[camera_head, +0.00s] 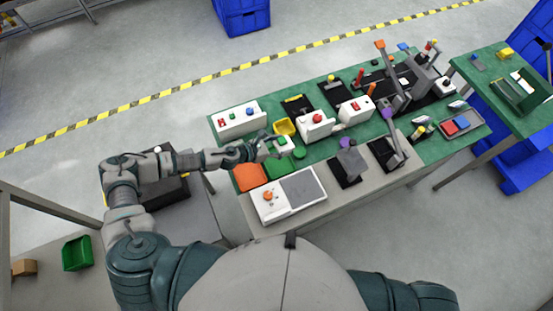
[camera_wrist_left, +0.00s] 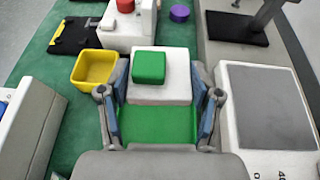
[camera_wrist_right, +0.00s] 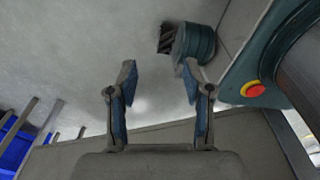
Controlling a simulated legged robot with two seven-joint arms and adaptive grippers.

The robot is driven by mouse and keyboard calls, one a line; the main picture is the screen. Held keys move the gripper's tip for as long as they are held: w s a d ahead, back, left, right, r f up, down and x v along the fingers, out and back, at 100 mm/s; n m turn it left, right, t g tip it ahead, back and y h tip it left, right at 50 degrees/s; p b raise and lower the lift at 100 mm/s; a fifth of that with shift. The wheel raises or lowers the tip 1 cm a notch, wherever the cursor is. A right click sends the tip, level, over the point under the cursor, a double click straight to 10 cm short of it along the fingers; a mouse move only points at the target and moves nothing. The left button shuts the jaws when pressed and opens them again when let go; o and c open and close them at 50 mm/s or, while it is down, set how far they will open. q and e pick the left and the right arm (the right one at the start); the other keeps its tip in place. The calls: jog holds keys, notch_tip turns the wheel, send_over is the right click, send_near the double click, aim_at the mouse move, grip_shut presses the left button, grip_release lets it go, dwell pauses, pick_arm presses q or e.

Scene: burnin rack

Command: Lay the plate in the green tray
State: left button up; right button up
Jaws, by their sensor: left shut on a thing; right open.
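The green tray (camera_head: 278,168) lies on the bench, right of an orange tray and just nearer to me than the left gripper. My right gripper (camera_wrist_right: 160,82) is open and empty over the grey floor, away from the bench.
A white scale (camera_head: 269,208), the orange tray (camera_head: 249,177) and a white control box (camera_head: 316,125) are close by.

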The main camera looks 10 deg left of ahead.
pick_arm(q)
jog(key=shift+m+g, duration=0.3)
jog(key=f, duration=0.2)
jog(key=a+f+b, duration=0.1)
jog(key=f, duration=0.1)
jog(key=s+f, duration=0.1)
jog(key=f, duration=0.2)
jog(key=shift+s+a, duration=0.1)
jog(key=shift+a, duration=0.3)
jog(key=shift+a+f+b, duration=0.15)
jog(key=shift+f+b, duration=0.5)
jog(key=shift+f, duration=1.45)
pick_arm(e)
jog(key=shift+s+d+f, duration=0.1)
jog(key=shift+s+f, duration=0.25)
jog(key=shift+f, duration=0.25)
jog(key=shift+s+d+f, duration=0.1)
jog(key=shift+s+f, duration=0.25)
jog(key=shift+f, duration=0.2)
